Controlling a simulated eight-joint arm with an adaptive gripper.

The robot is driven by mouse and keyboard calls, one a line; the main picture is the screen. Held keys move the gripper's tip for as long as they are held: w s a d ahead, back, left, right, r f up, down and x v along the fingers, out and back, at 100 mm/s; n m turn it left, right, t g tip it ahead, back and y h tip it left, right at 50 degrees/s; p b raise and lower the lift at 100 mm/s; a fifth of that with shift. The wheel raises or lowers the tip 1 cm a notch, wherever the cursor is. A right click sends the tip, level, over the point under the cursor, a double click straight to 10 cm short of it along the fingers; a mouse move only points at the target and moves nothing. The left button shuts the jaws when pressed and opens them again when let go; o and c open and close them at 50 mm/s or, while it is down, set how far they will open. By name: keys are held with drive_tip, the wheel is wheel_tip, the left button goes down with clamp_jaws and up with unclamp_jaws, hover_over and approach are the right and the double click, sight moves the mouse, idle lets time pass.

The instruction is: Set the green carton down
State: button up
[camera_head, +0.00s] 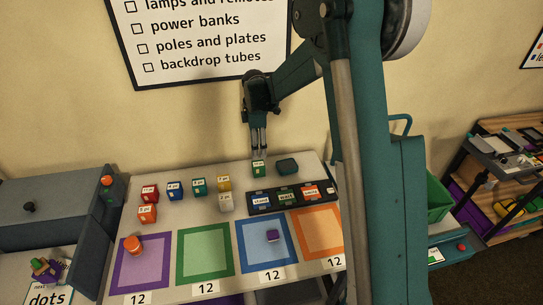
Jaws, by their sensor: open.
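Several small labelled boxes (175,190) stand left of the carton. A black labelled strip (260,209) lies in front.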

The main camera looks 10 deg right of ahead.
drive_tip(key=s+d+r+m+t, duration=0.2)
drive_tip(key=s+d+r+m, duration=0.15)
drive_tip(key=s+r, duration=0.65)
drive_tip(key=s+d+r+m+t, duration=0.1)
drive_tip(key=s+d+r+m, duration=0.1)
drive_tip(key=s+r+m, duration=0.55)
drive_tip(key=s+d+m+t, duration=0.1)
drive_tip(key=s+m+t, duration=0.1)
drive_tip(key=s, duration=1.1)
drive_tip(key=s+d+r+m+t, duration=0.1)
drive_tip(key=s+m, duration=0.4)
drive_tip(key=s, duration=0.8)
drive_tip(key=shift+d+r+t, duration=0.3)
drive_tip(key=shift+d+t, duration=0.3)
drive_tip(key=shift+d, duration=0.15)
